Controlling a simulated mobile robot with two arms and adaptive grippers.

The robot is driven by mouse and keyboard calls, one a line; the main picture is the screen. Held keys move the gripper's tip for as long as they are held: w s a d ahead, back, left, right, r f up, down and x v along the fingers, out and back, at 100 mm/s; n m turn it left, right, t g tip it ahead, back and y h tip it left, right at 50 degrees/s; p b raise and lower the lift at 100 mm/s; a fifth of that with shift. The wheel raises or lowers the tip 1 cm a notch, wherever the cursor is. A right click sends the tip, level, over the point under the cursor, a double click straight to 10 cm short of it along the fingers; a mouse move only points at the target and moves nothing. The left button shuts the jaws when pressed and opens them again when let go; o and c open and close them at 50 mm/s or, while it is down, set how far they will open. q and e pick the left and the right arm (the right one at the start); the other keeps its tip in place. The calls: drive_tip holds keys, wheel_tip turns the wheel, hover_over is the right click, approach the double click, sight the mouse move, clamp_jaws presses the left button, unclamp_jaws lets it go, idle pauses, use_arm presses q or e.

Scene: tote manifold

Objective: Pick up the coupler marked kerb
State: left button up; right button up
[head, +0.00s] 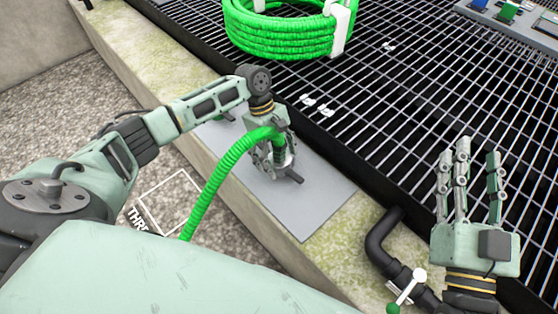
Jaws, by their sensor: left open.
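A coupler (279,150) on the end of a green ribbed hose (208,187) stands over the grey plate on the concrete kerb. No kerb marking on it is readable. My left gripper (276,165) reaches down over the coupler with its fingers open around it. The fingers and wrist hide much of the coupler, so contact cannot be told. A dark bar sticks out low beside the fingers. My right gripper (474,160) is at the right, fingers spread upward, open and empty over the grating.
The grey plate (308,212) lies on the mossy kerb (352,235). Black grating (400,110) fills the right side, with a coiled green hose (285,38) at the back. A black pipe (378,240) with a valve handle (408,287) is near my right gripper. Gravel lies left.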

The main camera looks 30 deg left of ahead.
use_arm(q)
drive_tip(key=c, duration=1.5)
drive_tip(key=shift+c, duration=0.6)
drive_tip(key=shift+r, duration=0.15)
